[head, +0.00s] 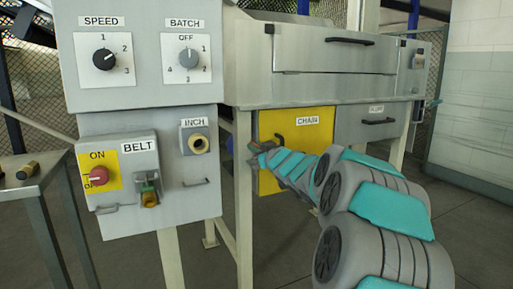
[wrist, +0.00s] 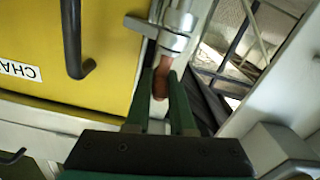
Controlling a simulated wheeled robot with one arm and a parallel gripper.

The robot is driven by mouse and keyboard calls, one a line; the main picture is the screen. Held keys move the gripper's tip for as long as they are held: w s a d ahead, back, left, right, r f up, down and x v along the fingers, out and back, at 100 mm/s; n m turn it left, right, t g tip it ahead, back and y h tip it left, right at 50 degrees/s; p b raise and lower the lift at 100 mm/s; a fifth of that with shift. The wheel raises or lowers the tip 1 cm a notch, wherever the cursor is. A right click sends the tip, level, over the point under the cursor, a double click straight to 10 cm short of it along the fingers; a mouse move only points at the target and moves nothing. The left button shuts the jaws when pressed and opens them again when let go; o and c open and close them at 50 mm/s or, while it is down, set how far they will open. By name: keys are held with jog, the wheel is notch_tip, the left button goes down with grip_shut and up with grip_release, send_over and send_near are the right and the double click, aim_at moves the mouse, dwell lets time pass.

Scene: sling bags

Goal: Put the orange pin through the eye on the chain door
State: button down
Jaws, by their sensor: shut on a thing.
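The yellow chain door (head: 289,123) is under the metal cabinet in the head view, with a CHAIN label and a dark handle; my arm covers part of it. It fills the left of the wrist view (wrist: 60,95). A grey metal eye fitting (wrist: 172,38) is at the door's edge in the wrist view. My gripper (wrist: 163,82) is shut on the orange pin (wrist: 160,85), just below the fitting. The pin looks close to it; I cannot tell whether its end is inside the eye. In the head view my gripper (head: 256,152) is at the door's left edge.
A grey control box with a BELT panel (head: 139,146) and knobs stands left of the door. A grey side table (head: 40,175) at far left bears a small brass and black object (head: 27,170). A grey drawer (head: 375,122) is right of the door.

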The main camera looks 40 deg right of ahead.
jog(key=c, duration=0.7)
grip_release()
jog(key=shift+s, duration=0.1)
jog(key=v, duration=0.7)
jog(key=shift+s+a, duration=0.1)
jog(key=shift+s, duration=0.2)
